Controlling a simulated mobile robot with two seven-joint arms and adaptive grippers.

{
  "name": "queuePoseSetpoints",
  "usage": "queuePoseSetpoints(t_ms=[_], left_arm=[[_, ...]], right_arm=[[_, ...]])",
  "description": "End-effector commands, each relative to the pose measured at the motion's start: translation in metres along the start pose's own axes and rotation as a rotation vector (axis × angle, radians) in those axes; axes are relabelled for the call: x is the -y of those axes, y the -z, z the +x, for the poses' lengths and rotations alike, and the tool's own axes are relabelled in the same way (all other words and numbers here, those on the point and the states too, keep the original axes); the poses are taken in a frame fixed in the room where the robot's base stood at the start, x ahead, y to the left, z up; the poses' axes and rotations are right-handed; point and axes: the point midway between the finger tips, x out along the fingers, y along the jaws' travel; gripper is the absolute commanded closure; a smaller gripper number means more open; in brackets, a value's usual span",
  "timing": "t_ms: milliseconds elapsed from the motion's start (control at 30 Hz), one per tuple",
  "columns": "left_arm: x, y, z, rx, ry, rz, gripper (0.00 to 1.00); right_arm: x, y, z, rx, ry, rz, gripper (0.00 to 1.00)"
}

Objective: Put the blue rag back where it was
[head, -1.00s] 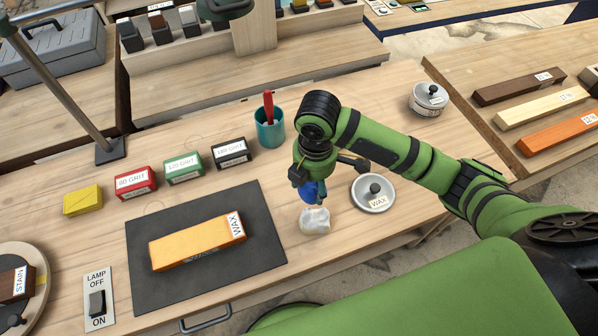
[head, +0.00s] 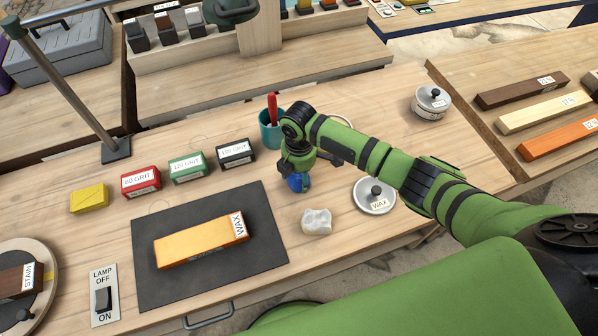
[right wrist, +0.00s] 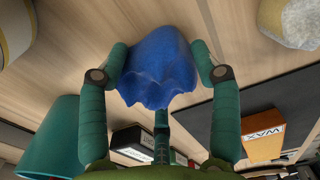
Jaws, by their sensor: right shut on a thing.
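The blue rag (head: 298,184) is bunched up in my right gripper (head: 297,178). In the right wrist view the rag (right wrist: 158,68) sits between the fingers of the gripper (right wrist: 158,62), which are shut on it. The gripper is over the bench, behind the crumpled white rag (head: 316,222) and in front of the teal cup (head: 271,130). It is apart from the white rag. Whether the blue rag touches the bench is hard to tell. My left gripper is not in view.
A wax lid (head: 375,194) lies right of the white rag. A pale round rim (head: 341,118) is partly hidden behind my right arm. Several grit blocks (head: 187,167) stand left of the cup. An orange block labelled WAX (head: 200,241) lies on a dark mat (head: 160,289).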

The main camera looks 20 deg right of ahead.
Motion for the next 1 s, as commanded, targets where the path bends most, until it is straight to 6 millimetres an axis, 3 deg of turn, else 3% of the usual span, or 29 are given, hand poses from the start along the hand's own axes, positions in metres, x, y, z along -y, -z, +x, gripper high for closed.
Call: queuePoseSetpoints(t_ms=[333,367,400,767,1000], left_arm=[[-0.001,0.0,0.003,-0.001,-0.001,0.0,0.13],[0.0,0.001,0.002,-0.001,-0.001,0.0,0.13],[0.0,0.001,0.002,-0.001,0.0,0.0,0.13],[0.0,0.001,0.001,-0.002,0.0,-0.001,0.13],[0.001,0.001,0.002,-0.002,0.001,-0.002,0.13]], right_arm=[[0.0,0.0,0.004,0.0,0.0,0.0,0.62],[0.0,0.0,0.003,0.0,0.0,0.0,0.24],[0.0,0.0,0.003,0.0,0.0,0.0,0.13],[0.0,0.0,0.002,0.0,-0.001,0.0,0.13],[-0.002,0.0,-0.028,-0.001,-0.006,-0.002,0.13]])
